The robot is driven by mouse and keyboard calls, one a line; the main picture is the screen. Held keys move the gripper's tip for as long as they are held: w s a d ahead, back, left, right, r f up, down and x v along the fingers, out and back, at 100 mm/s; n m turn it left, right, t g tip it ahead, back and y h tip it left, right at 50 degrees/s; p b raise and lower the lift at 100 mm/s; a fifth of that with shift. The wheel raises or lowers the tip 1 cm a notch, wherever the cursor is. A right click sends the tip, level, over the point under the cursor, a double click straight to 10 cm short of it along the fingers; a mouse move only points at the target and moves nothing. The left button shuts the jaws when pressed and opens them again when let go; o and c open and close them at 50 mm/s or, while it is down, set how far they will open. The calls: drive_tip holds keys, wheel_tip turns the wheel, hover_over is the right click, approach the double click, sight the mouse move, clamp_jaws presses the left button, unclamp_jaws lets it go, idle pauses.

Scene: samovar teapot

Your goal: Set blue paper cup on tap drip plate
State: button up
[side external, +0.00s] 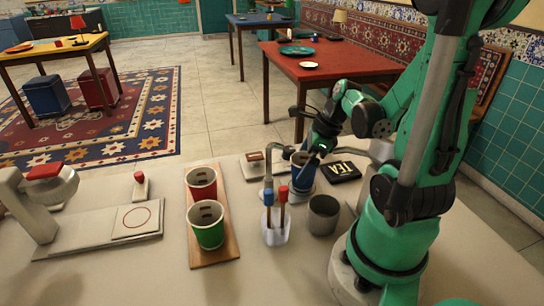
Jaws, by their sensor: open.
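A blue paper cup (302,182) stands upright on the pale counter, right of a thin curved metal tap pipe (268,160). My gripper (308,158) is at the cup's rim, pointing down and left. It is open, but its fingers are small and partly merge with the cup, so I cannot tell whether they touch it. A white plate with a red circle (136,217) lies at the left, at the foot of a white machine with a red top (45,190). The plate is bare. I cannot tell for sure which surface is the tap drip plate.
A wooden board (212,255) holds a red cup (202,184) and a green cup (207,225). A white holder (275,235) with blue and red handled sticks and a grey metal cup (323,215) stand in front of the blue cup. A black TEA box (341,171) lies right.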

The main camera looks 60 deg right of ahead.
drive_tip(key=v, duration=1)
drive_tip(key=shift+s, duration=0.1)
wheel_tip(320, 180, up, 5)
drive_tip(key=n, duration=0.2)
drive_tip(key=w+a+n+t+h, duration=0.15)
drive_tip(key=w+a+n, duration=0.5)
drive_tip(key=n, duration=0.85)
drive_tip(key=w+a+n+t, duration=0.2)
drive_tip(key=w+a+n, duration=0.2)
drive_tip(key=a+n, duration=0.85)
wheel_tip(320, 180, down, 6)
drive_tip(key=d+n, duration=0.2)
drive_tip(key=d, duration=0.1)
drive_tip(key=shift+r, duration=0.2)
